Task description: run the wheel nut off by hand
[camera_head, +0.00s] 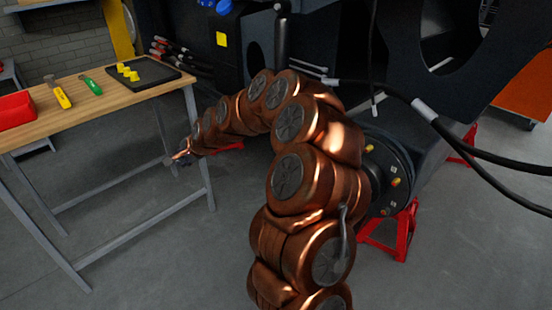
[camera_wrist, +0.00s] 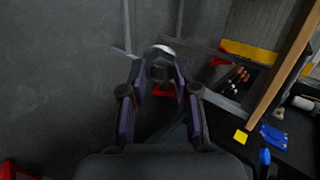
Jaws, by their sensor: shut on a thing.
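The dark wheel hub (camera_head: 390,170) is at the right in the head view, partly hidden behind my arm. A yellow-orange wheel nut (camera_head: 396,182) shows on its face, with another yellow one (camera_head: 369,148) higher up. My gripper (camera_head: 180,155) is well left of the hub, beside the workbench. In the wrist view my gripper (camera_wrist: 160,66) has its fingers drawn in on a small dark thing with a pale rim (camera_wrist: 163,49). It is too dark and small to tell whether it is a nut.
The wooden workbench (camera_head: 98,98) at left bears a black tray (camera_head: 158,76) with yellow pieces, a yellow-handled tool (camera_head: 62,97), a green tool (camera_head: 92,86) and a red box (camera_head: 15,108). A red stand (camera_head: 402,233) is below the hub. Black hoses (camera_head: 480,154) hang at right.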

